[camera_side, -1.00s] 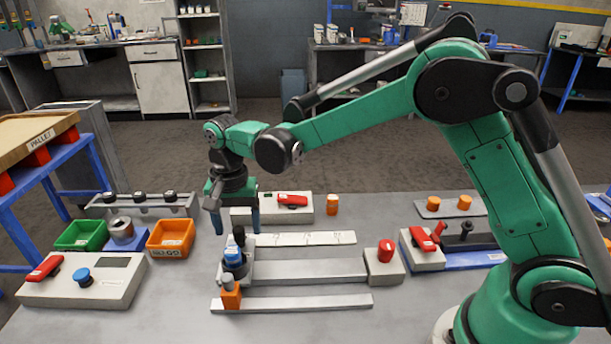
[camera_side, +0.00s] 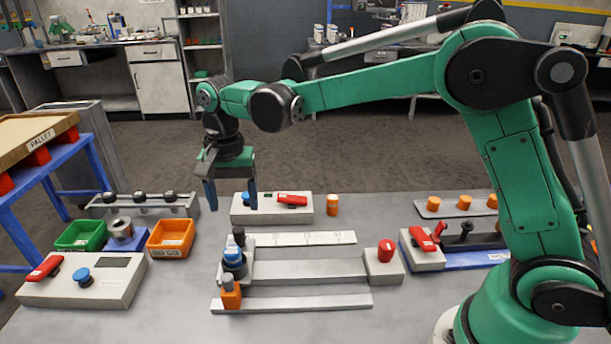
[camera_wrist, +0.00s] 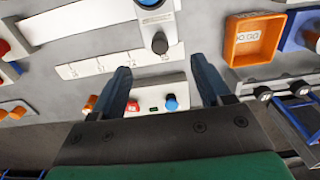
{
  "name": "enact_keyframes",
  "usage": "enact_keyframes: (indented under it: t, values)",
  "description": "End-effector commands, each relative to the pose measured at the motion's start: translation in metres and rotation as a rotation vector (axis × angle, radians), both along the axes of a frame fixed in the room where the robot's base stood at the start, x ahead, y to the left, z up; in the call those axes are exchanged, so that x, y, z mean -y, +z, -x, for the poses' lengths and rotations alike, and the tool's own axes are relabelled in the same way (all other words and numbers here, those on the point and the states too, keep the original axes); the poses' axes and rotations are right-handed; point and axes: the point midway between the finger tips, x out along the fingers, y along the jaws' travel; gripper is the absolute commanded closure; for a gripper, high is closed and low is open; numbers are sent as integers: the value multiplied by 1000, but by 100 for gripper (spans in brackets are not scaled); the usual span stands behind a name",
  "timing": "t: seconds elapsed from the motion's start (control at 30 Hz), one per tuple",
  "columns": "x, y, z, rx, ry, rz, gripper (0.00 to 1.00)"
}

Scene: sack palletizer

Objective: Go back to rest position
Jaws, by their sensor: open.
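My gripper (camera_side: 231,185) has two dark blue fingers spread apart with nothing between them. It hangs pointing down above the grey table (camera_side: 420,312), left of and a little above the back control box (camera_side: 268,212). In the wrist view my gripper (camera_wrist: 160,82) is also open and empty, with that control box (camera_wrist: 150,104) showing beyond the fingers.
A slide fixture with a blue-topped carriage (camera_side: 234,258) and a red knob (camera_side: 386,250) lies in front. A green bin (camera_side: 78,236) and an orange bin (camera_side: 170,240) stand left. A control panel (camera_side: 85,282) is front left. An orange cylinder (camera_side: 332,205) stands behind.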

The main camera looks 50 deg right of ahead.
Motion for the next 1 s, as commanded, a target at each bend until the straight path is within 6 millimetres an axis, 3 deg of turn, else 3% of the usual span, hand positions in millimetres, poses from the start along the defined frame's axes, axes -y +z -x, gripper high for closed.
enact_keyframes:
  t: [0.3, 0.47, 0.73, 1.0]
  values:
    - [1, 2, 1, 3, 3, 0, 29]
    - [10, 15, 11, 53, 64, -8, 29]
    - [44, 48, 60, 276, 339, 18, 29]
    - [70, 44, 114, 489, 613, 139, 29]
